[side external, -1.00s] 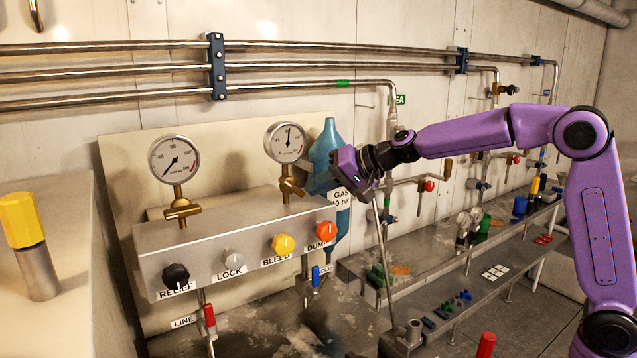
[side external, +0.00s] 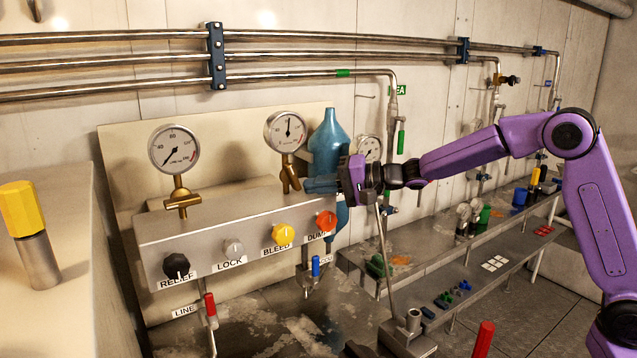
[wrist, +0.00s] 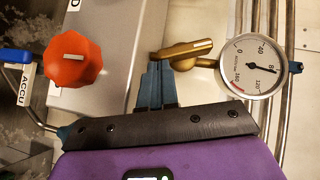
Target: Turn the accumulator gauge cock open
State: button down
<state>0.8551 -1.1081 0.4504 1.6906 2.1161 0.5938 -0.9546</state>
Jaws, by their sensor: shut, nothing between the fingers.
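The accumulator gauge cock (side external: 290,178) is a brass fitting with a lever, below the right-hand round gauge (side external: 285,131) on the panel. In the wrist view the brass cock (wrist: 188,52) lies just ahead of my fingertips, with the gauge (wrist: 255,68) to its right. My gripper (side external: 309,186) points left in the side view, its blue fingers beside the cock. In the wrist view my gripper (wrist: 157,66) is shut and holds nothing. Its tips are close to the lever's left end; I cannot tell whether they touch.
A grey panel block (side external: 215,235) carries black, grey, yellow and orange knobs (side external: 326,221). A blue bottle (side external: 328,140) stands right behind my fingers. A second brass cock (side external: 182,200) and gauge (side external: 174,149) are at left. Pipes (side external: 290,62) run along the wall above.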

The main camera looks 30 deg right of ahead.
jog(key=shift+a+f+m+t+y, duration=0.2)
jog(key=shift+f+m+t+y, duration=0.2)
jog(key=shift+m+y, duration=0.2)
dwell(0.5)
